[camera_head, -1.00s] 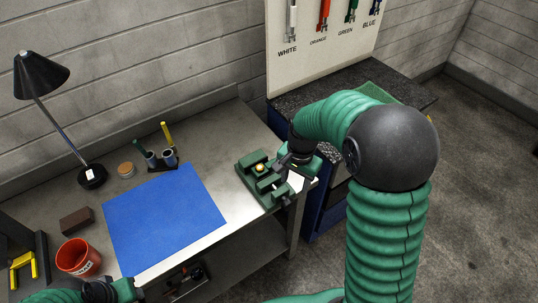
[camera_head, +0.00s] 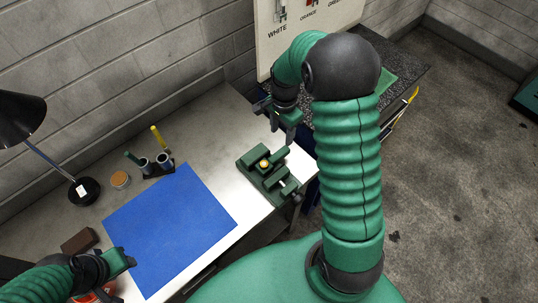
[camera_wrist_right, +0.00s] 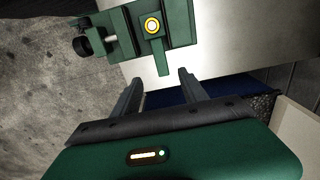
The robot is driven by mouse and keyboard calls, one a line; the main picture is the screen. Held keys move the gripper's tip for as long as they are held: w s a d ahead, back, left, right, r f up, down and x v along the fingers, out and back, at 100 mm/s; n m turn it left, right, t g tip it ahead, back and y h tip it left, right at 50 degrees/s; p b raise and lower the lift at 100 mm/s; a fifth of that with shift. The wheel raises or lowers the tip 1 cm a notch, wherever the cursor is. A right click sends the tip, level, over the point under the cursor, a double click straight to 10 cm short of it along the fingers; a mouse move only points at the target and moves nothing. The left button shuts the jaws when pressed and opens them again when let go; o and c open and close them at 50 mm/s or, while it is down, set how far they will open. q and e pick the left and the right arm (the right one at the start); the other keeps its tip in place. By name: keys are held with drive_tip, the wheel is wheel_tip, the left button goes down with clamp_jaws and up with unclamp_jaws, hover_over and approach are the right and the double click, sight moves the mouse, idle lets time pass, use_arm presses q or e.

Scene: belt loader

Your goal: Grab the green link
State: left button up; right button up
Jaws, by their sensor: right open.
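A green vise (camera_head: 268,180) stands at the workbench's right end. A green bar (camera_head: 280,154) with a yellow-ringed round part (camera_head: 264,163) sits at it; I cannot tell whether this is the green link. In the right wrist view the bar (camera_wrist_right: 160,62) points toward my fingers. My right gripper (camera_head: 283,128) is open and empty just beyond the vise, apart from the bar; its two fingers show in the wrist view (camera_wrist_right: 160,88). My left gripper (camera_head: 128,259) is by the blue mat's lower left corner, its fingers unclear. On the board, the spot above the GREEN label is cut off.
The tool board (camera_head: 300,40) with white (camera_head: 281,10) and orange links stands behind a dark counter (camera_head: 405,65). The workbench holds a blue mat (camera_head: 170,225), a black lamp (camera_head: 20,120), a holder with tubes (camera_head: 158,168) and a brown block (camera_head: 80,241).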

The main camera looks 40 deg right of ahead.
drive_tip(key=p, duration=0.1)
hover_over(281, 152)
drive_tip(key=s+a, duration=0.1)
wheel_tip(281, 152, down, 6)
drive_tip(key=shift+a+r, duration=0.15)
drive_tip(key=shift+w+f, duration=0.25)
drive_tip(key=shift+f, duration=0.3)
drive_tip(key=shift+w+f, duration=0.25)
drive_tip(key=shift+f, duration=0.25)
drive_tip(key=f+p, duration=0.1)
drive_tip(key=f, duration=0.1)
drive_tip(key=d+f+p, duration=0.1)
drive_tip(key=f, duration=0.1)
drive_tip(key=shift+d, duration=0.2)
drive_tip(key=shift+f, duration=0.45)
drive_tip(key=shift+a, duration=0.2)
drive_tip(key=shift+c, duration=0.9)
drive_tip(key=shift+w+a, duration=0.1)
drive_tip(key=c, duration=0.5)
drive_tip(key=shift+r, duration=0.1)
clamp_jaws()
use_arm(q)
drive_tip(key=v, duration=0.4)
drive_tip(key=shift+w+a, duration=0.1)
drive_tip(key=shift+a, duration=0.15)
use_arm(e)
drive_tip(key=shift+d, duration=0.2)
